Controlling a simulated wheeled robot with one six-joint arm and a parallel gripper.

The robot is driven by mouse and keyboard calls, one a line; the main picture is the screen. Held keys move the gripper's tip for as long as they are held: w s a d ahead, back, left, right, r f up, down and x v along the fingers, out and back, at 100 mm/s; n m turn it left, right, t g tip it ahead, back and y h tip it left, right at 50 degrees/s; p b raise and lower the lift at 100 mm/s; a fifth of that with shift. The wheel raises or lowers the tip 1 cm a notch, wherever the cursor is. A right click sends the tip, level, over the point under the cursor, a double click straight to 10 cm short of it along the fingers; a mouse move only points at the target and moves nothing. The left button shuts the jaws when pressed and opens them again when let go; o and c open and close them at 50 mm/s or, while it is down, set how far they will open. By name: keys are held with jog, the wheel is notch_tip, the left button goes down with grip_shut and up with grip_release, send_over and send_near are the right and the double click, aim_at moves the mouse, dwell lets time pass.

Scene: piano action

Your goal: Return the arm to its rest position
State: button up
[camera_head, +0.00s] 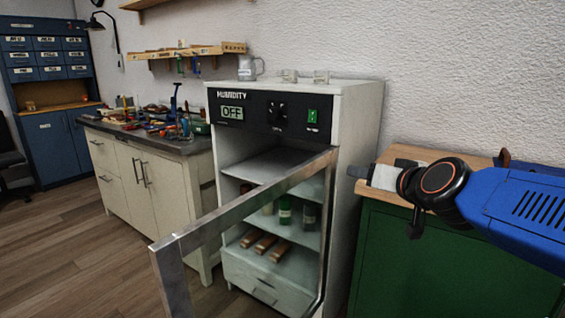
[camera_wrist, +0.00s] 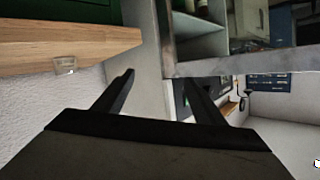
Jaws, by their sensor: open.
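My blue arm enters the head view from the right, with my gripper (camera_head: 362,172) pointing left above the wooden-topped green cabinet (camera_head: 440,255). In the wrist view my gripper (camera_wrist: 157,82) shows two black fingers spread apart with nothing between them. The white humidity cabinet (camera_head: 355,130) stands just left of my gripper. Its metal-framed door (camera_head: 240,200) hangs open toward the camera. The display on its front panel (camera_head: 232,112) reads OFF.
Bottles (camera_head: 285,209) and wooden pieces (camera_head: 265,244) lie on the humidity cabinet's shelves. A tool-covered workbench (camera_head: 150,190) stands to the left, and a blue cabinet (camera_head: 50,95) farther back. Open floor (camera_head: 80,265) lies at the lower left.

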jog(key=s+d+f+g+h, duration=0.1)
jog(key=s+d+f+g, duration=0.1)
jog(key=s+f, duration=0.5)
jog(key=s+d+f+g, duration=0.3)
jog(key=s+f+g, duration=0.1)
jog(key=s+f, duration=0.3)
jog(key=s+d+f+n+g+h, duration=0.1)
jog(key=s+d+f+g, duration=0.1)
jog(key=s+f, duration=0.5)
jog(key=s+g, duration=0.1)
jog(key=s, duration=0.3)
jog(key=shift+d+g+h, duration=0.2)
jog(key=shift+g+h, duration=0.1)
